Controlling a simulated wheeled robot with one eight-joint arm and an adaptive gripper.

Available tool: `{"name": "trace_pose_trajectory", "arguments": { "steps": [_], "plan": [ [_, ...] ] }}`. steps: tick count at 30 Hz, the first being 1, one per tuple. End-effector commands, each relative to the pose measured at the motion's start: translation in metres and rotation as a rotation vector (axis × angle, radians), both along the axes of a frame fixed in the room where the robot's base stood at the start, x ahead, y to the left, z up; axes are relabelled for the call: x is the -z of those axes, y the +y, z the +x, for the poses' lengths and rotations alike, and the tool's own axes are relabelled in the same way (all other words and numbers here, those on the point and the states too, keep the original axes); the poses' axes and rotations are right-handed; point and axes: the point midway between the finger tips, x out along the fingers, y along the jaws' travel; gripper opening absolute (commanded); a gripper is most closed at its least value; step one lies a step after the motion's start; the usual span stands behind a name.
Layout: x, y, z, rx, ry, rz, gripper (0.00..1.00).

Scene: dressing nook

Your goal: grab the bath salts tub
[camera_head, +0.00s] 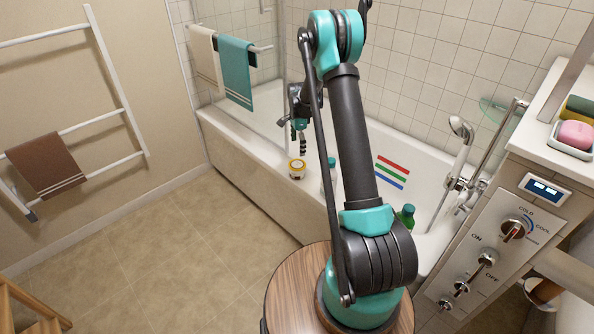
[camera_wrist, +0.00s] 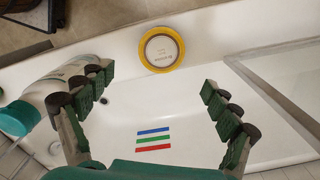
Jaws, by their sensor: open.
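The bath salts tub appears to be the small round tub (camera_head: 297,169) with a yellow rim, standing on the near rim of the bathtub. In the wrist view the tub (camera_wrist: 161,49) shows from above, with a white labelled lid whose text is too small to read. My gripper (camera_head: 298,148) is above the tub in the head view. In the wrist view my gripper (camera_wrist: 155,92) is open, its two fingers wide apart with nothing between them. The tub lies ahead of the fingertips, roughly centred between them and apart from both.
A white bottle with a teal cap (camera_wrist: 62,85) lies close beside the left finger; it stands on the rim in the head view (camera_head: 331,175). A green bottle (camera_head: 406,215) is farther right. Striped marks (camera_wrist: 153,140) are inside the bathtub (camera_head: 250,172). A glass screen (camera_wrist: 285,85) is at right.

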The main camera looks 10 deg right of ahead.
Motion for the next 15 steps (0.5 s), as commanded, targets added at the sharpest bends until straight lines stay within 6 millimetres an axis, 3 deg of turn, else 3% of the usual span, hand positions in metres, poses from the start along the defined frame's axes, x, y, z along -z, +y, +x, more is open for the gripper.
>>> {"name": "trace_pose_trajectory", "arguments": {
  "steps": [7,15],
  "plan": [
    [0.047,0.000,0.000,-0.001,0.000,0.000,0.89],
    [0.067,0.000,0.000,-0.001,0.000,0.000,0.89]
  ]
}}
